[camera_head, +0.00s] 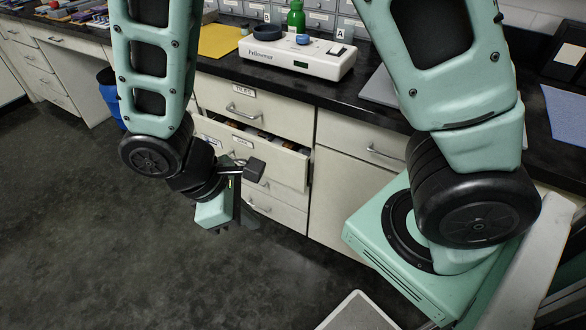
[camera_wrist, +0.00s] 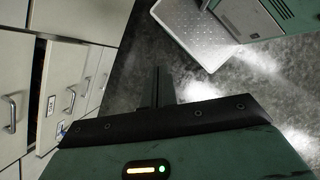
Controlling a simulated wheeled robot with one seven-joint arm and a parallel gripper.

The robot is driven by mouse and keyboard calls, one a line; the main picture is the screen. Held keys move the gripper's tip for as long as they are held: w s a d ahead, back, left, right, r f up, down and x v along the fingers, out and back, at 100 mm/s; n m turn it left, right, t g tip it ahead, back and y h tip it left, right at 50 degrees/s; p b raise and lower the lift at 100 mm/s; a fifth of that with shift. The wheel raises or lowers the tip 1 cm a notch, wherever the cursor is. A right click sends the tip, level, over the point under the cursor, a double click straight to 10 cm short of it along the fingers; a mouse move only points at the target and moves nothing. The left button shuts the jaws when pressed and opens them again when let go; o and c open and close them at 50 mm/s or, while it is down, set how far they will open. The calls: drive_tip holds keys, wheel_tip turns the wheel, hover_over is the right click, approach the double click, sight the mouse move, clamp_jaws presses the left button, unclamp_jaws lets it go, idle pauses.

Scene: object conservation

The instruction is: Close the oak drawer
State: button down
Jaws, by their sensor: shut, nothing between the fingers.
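The open drawer (camera_head: 285,165) is the second one down in the pale cabinet under the dark counter. It is pulled partway out, with assorted items showing inside. My gripper (camera_head: 245,215) is in front of the drawers, lower left of the open front. In the wrist view my gripper (camera_wrist: 157,85) is shut and empty, pointing over the floor, apart from the drawer.
A closed drawer (camera_head: 240,105) is above the open one, with others below. A white Fellowes device (camera_head: 298,60) and a green bottle (camera_head: 296,17) stand on the counter. A blue bin (camera_head: 110,95) is at the left. Floor (camera_head: 90,220) in front is clear.

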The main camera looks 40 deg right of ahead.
drive_tip(key=w+d+f+n+t+h+b, duration=0.1)
drive_tip(key=w+d+f+n+h+b, duration=0.2)
drive_tip(key=f, duration=0.4)
drive_tip(key=w+d+f+n+h, duration=0.1)
drive_tip(key=w+d+f+h, duration=0.1)
drive_tip(key=d+f+h, duration=0.4)
drive_tip(key=n+t+h+b, duration=0.3)
drive_tip(key=n+t+h, duration=0.1)
drive_tip(key=n+t, duration=0.35)
approach(295, 156)
drive_tip(key=shift+m, duration=0.35)
drive_tip(key=x, duration=0.7)
drive_tip(key=shift+a+f, duration=0.1)
drive_tip(key=shift+f, duration=0.15)
drive_tip(key=p+x, duration=0.1)
drive_tip(key=x, duration=0.4)
drive_tip(key=shift+r+p, duration=0.1)
drive_tip(key=shift+p, duration=0.25)
